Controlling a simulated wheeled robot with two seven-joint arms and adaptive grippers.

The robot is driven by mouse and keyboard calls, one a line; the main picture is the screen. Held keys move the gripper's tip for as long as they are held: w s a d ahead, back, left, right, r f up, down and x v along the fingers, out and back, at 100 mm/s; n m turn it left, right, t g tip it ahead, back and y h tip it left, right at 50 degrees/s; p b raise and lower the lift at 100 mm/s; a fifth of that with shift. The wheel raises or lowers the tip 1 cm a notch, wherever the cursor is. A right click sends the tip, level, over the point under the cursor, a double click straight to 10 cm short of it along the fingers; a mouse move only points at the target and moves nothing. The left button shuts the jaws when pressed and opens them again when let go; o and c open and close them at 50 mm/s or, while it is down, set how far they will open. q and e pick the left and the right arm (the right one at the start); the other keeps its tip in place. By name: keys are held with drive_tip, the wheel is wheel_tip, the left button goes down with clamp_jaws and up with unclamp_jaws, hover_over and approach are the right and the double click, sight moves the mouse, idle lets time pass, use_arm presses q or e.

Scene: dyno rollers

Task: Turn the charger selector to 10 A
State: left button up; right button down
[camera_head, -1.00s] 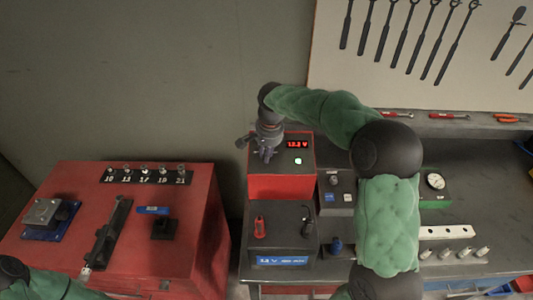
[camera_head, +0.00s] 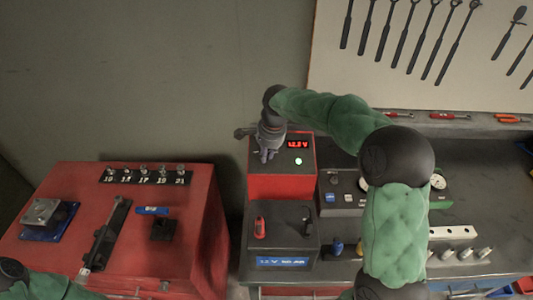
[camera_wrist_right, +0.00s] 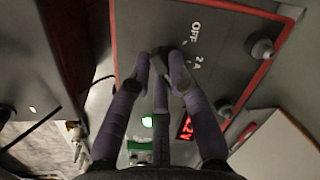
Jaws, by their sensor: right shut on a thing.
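The charger (camera_head: 280,186) is a red box with a dark top, a lit red display (camera_head: 298,144) and a small lit green-white light (camera_head: 298,161). My right gripper (camera_head: 268,155) is over the left part of its top. In the right wrist view the gripper (camera_wrist_right: 160,62) is shut on the dark selector knob, mostly hidden between its fingers. The printed labels OFF (camera_wrist_right: 195,32) and 2 A (camera_wrist_right: 197,68) show beside it on the grey panel (camera_wrist_right: 225,50). The 10 A mark and the knob's pointer cannot be made out. My left gripper is out of view.
A battery (camera_head: 282,222) stands in front of the charger, and a grey box with buttons (camera_head: 341,193) is to its right. A red cabinet (camera_head: 200,230) with tools stands at left, with a gap between. Tools hang on the back board (camera_head: 430,90).

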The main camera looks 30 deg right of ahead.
drive_tip(key=c, duration=1.1)
unclamp_jaws()
drive_tip(key=shift+c, duration=0.2)
wheel_tip(320, 180, up, 12)
drive_tip(key=s, duration=0.2)
drive_tip(key=shift+s+d+f, duration=0.15)
drive_tip(key=shift+d, duration=0.05)
